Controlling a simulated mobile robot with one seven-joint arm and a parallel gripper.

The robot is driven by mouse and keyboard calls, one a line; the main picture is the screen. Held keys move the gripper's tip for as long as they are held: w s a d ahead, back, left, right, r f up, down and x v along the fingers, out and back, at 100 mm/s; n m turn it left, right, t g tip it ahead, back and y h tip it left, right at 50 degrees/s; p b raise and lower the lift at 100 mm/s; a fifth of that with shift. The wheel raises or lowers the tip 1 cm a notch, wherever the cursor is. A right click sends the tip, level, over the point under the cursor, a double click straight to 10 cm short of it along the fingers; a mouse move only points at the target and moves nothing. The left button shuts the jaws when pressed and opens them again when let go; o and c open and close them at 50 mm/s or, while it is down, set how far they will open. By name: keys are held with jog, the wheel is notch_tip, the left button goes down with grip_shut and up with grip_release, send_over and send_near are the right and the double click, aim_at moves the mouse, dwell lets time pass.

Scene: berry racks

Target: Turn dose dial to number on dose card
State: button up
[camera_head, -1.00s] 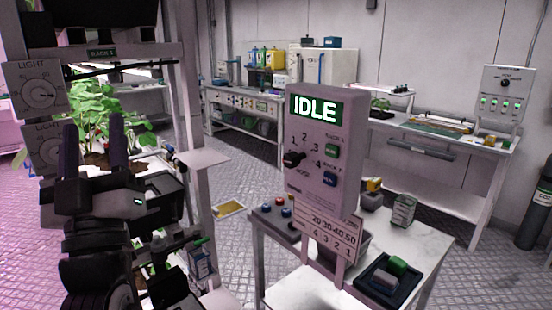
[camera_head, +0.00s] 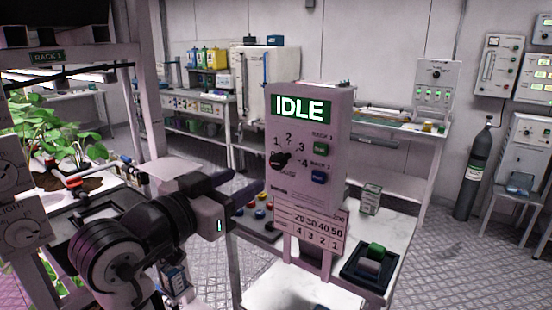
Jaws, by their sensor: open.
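The dose dial (camera_head: 282,160) is a black knob on the front of a grey control box (camera_head: 322,195), with the numbers 1 to 4 around it. Its exact pointing is too small to tell. The box's green screen (camera_head: 300,108) reads IDLE. Below the box hangs the dose card (camera_head: 310,228), with 20, 30, 40, 50 in one row and 4, 3, 2, 1 under it; its top line is unreadable. My gripper (camera_head: 248,181) is open, left of the box and slightly lower than the dial, its fingers towards the box. It is apart from the dial.
A green button (camera_head: 320,149) and a blue button (camera_head: 319,177) sit right of the dial. Plants (camera_head: 45,130) stand in the rack at left.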

aim_at(275, 163)
jog(key=p+x, duration=0.3)
jog(key=x, duration=0.9)
jog(key=shift+w, duration=0.1)
jog(key=c, duration=1)
jog(key=shift+o, duration=0.2)
